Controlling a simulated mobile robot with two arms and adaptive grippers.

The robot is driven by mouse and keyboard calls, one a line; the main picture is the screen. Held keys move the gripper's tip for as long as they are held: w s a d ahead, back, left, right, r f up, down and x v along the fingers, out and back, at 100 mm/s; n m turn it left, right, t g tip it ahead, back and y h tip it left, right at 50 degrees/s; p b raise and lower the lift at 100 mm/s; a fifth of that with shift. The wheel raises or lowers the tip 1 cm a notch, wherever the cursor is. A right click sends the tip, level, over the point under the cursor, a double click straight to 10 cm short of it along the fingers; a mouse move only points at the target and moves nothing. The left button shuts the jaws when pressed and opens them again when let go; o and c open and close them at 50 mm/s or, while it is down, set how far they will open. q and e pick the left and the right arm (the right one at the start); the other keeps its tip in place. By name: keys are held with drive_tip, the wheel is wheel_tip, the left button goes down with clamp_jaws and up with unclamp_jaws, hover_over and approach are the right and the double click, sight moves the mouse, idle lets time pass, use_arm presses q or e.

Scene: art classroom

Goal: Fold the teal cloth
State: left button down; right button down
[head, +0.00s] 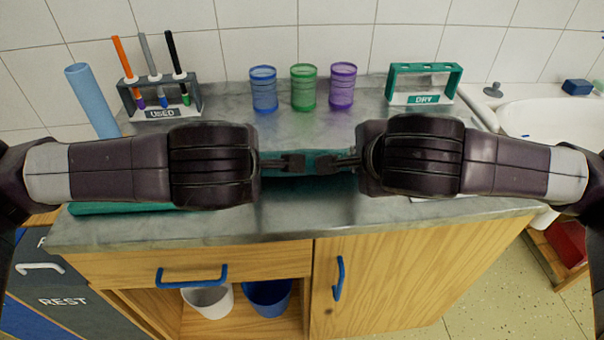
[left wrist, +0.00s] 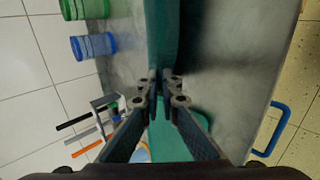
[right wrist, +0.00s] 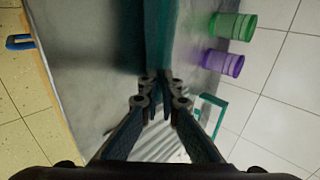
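A strip of the teal cloth (head: 318,155) is stretched between my two grippers and appears raised over the counter, with a dark shadow below. The strip also shows in the left wrist view (left wrist: 163,35) and the right wrist view (right wrist: 158,38). My left gripper (head: 291,163) appears shut on it, fingertips together in the left wrist view. My right gripper (head: 346,162) appears shut on it a short gap to the right. Another teal piece (head: 120,207) lies on the counter under my left arm; I cannot tell whether it joins the strip. My arms hide much of the counter.
Blue (head: 264,90), green (head: 303,88) and purple (head: 342,87) cups stand at the back of the grey counter (head: 240,222). A USED brush rack (head: 160,100) and blue roll (head: 91,100) are left, a DRY rack (head: 425,84) right. The sink (head: 550,118) is far right.

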use_arm(q)
drive_tip(key=shift+s+f+t, duration=0.3)
drive_tip(key=shift+f+t, duration=0.2)
use_arm(e)
drive_tip(key=shift+s+f+t, duration=0.35)
drive_tip(key=shift+f+t, duration=0.15)
drive_tip(key=shift+f, duration=0.05)
use_arm(q)
drive_tip(key=shift+s+f, duration=0.1)
drive_tip(key=shift+s, duration=0.15)
use_arm(e)
drive_tip(key=shift+s, duration=0.2)
use_arm(q)
drive_tip(key=shift+t, duration=0.3)
use_arm(e)
drive_tip(key=shift+t, duration=0.3)
use_arm(q)
drive_tip(key=c, duration=2.6)
unclamp_jaws()
drive_tip(key=shift+c, duration=0.2)
use_arm(e)
drive_tip(key=c, duration=2.6)
unclamp_jaws()
drive_tip(key=shift+f, duration=0.1)
drive_tip(key=shift+c, duration=0.2)
